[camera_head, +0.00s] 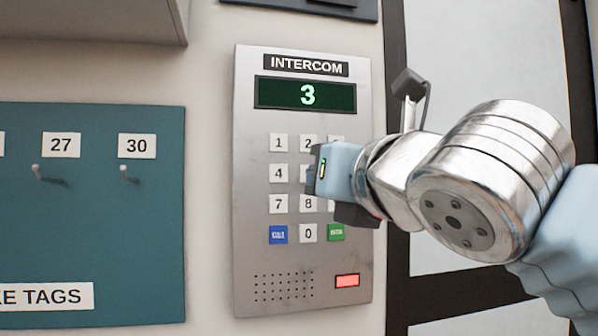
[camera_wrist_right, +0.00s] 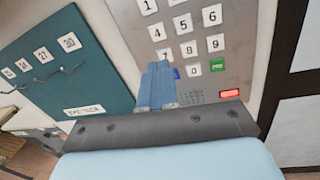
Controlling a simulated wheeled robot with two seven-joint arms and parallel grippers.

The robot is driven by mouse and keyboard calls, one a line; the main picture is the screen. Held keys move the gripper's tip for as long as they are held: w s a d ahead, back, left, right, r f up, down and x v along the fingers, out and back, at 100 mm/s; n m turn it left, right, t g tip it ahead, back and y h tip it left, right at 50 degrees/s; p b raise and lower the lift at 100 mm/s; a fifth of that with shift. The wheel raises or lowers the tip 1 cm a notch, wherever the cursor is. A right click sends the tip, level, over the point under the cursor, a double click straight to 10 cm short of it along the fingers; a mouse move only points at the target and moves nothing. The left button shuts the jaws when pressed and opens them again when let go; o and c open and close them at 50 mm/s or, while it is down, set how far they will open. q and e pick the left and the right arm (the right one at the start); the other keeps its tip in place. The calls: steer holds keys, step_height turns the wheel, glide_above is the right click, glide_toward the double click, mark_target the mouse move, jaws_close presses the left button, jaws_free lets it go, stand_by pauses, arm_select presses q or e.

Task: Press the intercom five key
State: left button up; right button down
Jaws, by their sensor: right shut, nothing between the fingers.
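The intercom (camera_head: 250,200) is a grey wall panel with a green-on-black display (camera_head: 307,95) reading 3. Its keypad has white number keys, a blue key (camera_head: 278,234) and a green key (camera_head: 336,232). In the head view my right gripper (camera_head: 316,172) is in front of the keypad and covers most of the five key and the six key. In the right wrist view the five key (camera_wrist_right: 183,23) is clear. There the shut, empty fingers of my right gripper (camera_wrist_right: 159,68) point at the panel, their tips by the seven key. I cannot tell whether they touch it. My left gripper is out of view.
A teal board (camera_head: 90,230) with pegs and number labels hangs left of the intercom. A grey box (camera_head: 90,18) juts out above it. A dark-framed door with pale panels (camera_head: 470,60) stands to the right. A red light (camera_head: 347,281) shows at the intercom's bottom right.

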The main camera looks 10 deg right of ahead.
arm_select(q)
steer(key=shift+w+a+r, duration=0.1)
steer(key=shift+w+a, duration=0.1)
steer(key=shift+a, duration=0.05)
arm_select(e)
steer(key=d+h, duration=0.1)
steer(key=s+d+h, duration=0.1)
steer(key=shift+s+d+r+h, duration=0.15)
steer(key=shift+d+h, duration=0.05)
steer(key=shift+h, duration=0.1)
steer(key=p, duration=0.1)
glide_toward(307, 144)
steer(key=w+f, duration=0.5)
steer(key=w, duration=0.2)
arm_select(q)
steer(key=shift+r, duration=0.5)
arm_select(e)
steer(key=shift+f, duration=0.25)
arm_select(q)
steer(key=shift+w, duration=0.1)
arm_select(e)
steer(key=shift+s+r, duration=0.1)
steer(key=shift+s, duration=0.05)
